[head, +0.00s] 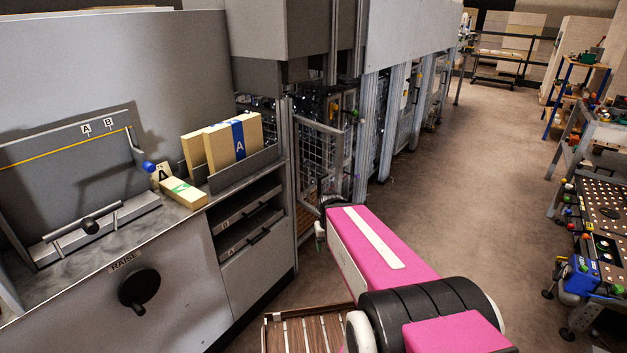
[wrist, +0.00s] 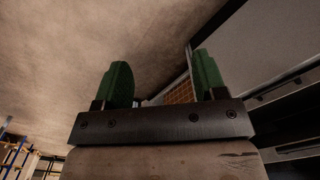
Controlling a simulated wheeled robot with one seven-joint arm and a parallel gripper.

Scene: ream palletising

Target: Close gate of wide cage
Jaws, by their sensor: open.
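A grey-framed mesh gate (head: 319,128) stands at the cage opening just past the grey cabinet in the head view, and it looks swung outward. My pink arm reaches toward it, and its far end hides the gate's lower part. Only a small part of my gripper (head: 320,231) shows there, by the gate's lower end. In the wrist view my gripper (wrist: 163,82) is open, its two green fingers apart with nothing held. A framed lattice panel (wrist: 181,92), which may be the gate, shows beyond and between the fingers. I cannot tell whether anything touches it.
The grey cabinet (head: 255,285) with wrapped reams (head: 234,140) on its ledge stands close on the left. A slatted wooden pallet (head: 300,332) lies low in front. A perforated workbench (head: 605,215) stands at the right. The brown floor aisle (head: 475,180) between is clear.

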